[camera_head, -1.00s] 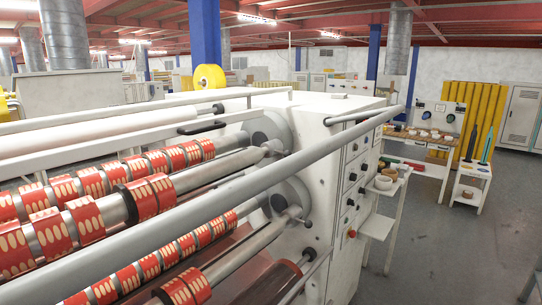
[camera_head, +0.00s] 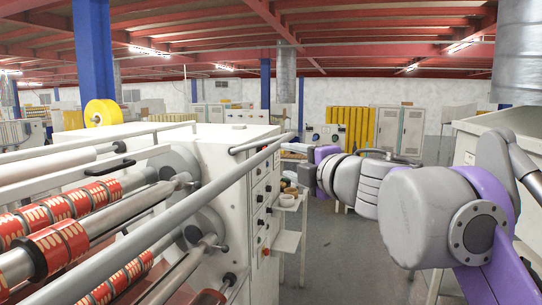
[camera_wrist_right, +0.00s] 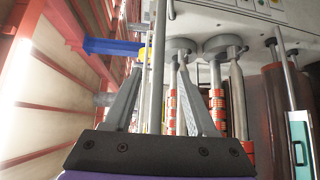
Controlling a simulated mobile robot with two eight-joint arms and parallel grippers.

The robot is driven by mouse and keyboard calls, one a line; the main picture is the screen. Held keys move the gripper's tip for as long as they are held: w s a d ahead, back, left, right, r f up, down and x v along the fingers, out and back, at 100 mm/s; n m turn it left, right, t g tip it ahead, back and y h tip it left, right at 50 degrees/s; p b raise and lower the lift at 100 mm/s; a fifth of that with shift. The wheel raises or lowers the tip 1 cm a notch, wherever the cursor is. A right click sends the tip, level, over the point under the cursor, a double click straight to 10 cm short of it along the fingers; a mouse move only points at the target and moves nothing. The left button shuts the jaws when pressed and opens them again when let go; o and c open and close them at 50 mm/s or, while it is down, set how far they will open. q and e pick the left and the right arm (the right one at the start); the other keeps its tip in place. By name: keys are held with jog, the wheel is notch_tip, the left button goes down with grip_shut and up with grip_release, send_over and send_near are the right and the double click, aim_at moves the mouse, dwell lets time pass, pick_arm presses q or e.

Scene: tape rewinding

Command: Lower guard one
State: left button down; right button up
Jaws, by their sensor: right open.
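The guard bar (camera_head: 190,218), a long grey rail, slants across the front of the white machine in the head view. It runs from the lower left up to the machine's right side. My right arm comes in from the right, and my right gripper (camera_wrist_right: 160,72) is near the far end of the bar. In the right wrist view the two grey fingers are spread apart. A grey bar (camera_wrist_right: 157,60) shows in line with the gap between them. I cannot tell whether it lies within their reach. My left gripper is out of view.
Rollers with red printed tape (camera_head: 58,248) lie behind the bar. The white machine cabinet (camera_head: 222,165) with knobs stands at the bar's right end. A small side shelf (camera_head: 287,242) sticks out by it. Grey floor (camera_head: 345,270) is clear below my right arm.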

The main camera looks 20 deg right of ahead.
aim_at(268, 155)
jog(key=shift+n+y, duration=0.3)
jog(key=w, duration=0.3)
jog(key=w+a+p, duration=0.1)
jog(key=w, duration=0.3)
jog(key=w+a, duration=0.1)
jog(key=w, duration=0.2)
jog(key=shift+w+a+f+p, duration=0.1)
jog(key=shift+w+f+p, duration=0.2)
jog(key=shift+w, duration=0.05)
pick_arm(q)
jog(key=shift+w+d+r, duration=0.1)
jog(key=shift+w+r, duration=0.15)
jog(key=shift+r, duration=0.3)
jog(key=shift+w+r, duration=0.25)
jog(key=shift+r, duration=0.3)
pick_arm(e)
jog(key=shift+s, duration=0.1)
grip_shut()
